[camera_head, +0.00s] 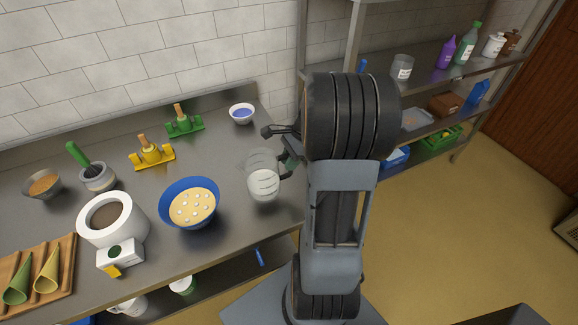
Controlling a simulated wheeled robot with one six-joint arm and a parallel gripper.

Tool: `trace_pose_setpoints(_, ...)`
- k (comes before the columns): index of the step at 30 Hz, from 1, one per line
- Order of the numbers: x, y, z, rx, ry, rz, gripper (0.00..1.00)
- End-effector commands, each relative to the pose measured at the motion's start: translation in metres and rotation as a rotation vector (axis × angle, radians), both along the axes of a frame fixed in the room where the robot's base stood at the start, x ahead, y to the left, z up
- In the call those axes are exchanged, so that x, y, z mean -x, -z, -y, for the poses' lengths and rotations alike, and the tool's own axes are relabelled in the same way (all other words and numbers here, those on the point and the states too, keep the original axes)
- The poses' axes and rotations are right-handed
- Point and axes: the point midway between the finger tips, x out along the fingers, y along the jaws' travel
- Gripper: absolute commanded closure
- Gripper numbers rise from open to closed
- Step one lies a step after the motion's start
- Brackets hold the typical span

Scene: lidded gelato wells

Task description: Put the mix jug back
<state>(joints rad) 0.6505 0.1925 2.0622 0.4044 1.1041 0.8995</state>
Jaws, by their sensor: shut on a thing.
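The mix jug (262,183) is a clear jug with pale contents in its lower part. It is at the right end of the steel counter, to the right of the blue bowl. My gripper (287,160) is at the jug's right side and shut on it, around its handle area. My arm hides part of the grip. I cannot tell whether the jug's base touches the counter.
A blue bowl (189,204) of yellow mix with white bits stands left of the jug. A white machine (113,222), a small bowl (242,114) and cone holders stand on the counter (215,155). Shelves (430,75) with bottles are at the right.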

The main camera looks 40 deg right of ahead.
Motion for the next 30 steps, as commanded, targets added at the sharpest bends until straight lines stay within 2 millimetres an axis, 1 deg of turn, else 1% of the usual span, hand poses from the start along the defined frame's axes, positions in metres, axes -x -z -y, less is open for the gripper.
trace_pose_setpoints(3, -0.005, 0.007, 0.004, 0.0, 0.0, 0.0, 1.0)
trace_pose_setpoints(8, -0.008, 0.011, 0.005, 0.0, -0.001, 0.001, 1.0)
trace_pose_setpoints(11, -0.012, 0.017, 0.008, -0.001, 0.0, -0.001, 1.0)
trace_pose_setpoints(15, -0.011, 0.036, 0.007, -0.002, 0.001, -0.001, 1.0)
trace_pose_setpoints(18, -0.011, 0.045, 0.007, 0.0, -0.001, -0.001, 1.0)
trace_pose_setpoints(26, -0.011, 0.046, 0.008, 0.0, -0.001, 0.002, 1.0)
trace_pose_setpoints(30, -0.011, 0.05, 0.007, 0.0, -0.001, 0.001, 1.0)
